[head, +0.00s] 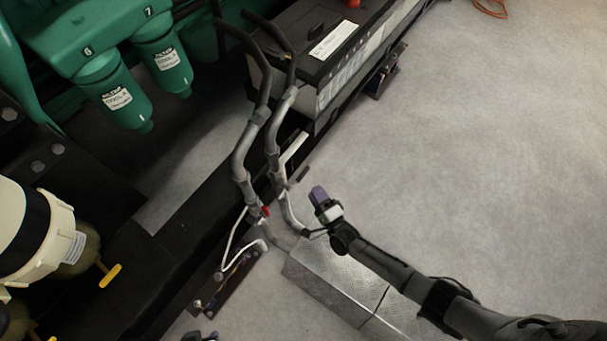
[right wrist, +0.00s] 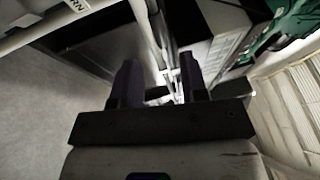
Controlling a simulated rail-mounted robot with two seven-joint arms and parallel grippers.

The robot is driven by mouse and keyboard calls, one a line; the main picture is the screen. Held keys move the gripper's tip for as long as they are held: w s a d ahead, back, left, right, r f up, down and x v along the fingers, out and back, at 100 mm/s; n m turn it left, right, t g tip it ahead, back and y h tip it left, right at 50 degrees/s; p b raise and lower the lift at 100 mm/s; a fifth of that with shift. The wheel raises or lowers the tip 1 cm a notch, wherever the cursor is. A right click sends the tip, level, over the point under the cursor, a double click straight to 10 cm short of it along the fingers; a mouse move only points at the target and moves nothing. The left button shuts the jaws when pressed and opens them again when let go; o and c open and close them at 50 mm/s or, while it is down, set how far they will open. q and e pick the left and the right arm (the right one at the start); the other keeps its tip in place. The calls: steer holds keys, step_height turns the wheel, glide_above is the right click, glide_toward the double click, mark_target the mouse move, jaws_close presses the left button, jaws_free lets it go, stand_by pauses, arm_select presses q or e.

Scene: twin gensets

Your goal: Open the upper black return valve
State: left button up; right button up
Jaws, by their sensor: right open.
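Two grey pipes with black hoses on top rise beside the black skid; the nearer upright pipe is (head: 271,150). A small dark bar (head: 300,173) sticks out to the right of this pipe and looks like the black valve handle; its exact angle is hard to tell. A small red handle (head: 265,211) sits lower between the pipes. My right gripper (head: 319,195) is open and empty, just below and right of the dark bar, apart from it. In the right wrist view a dark piece (right wrist: 157,92) shows between the open fingers. Dark tips at the head view's bottom edge may be my left gripper (head: 201,337).
A metal tread-plate box (head: 325,290) lies under my right forearm. A black battery box (head: 325,40) stands behind the pipes. Green filters (head: 110,92) and a yellow handle (head: 110,275) are at left. Open grey floor lies to the right. A lettered white pipe (right wrist: 60,15) crosses the wrist view's upper left.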

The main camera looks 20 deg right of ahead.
mark_target(304, 173)
steer(key=shift+b+x, duration=1.2)
steer(key=shift+x, duration=2.8)
steer(key=shift+c, duration=0.2)
jaws_close()
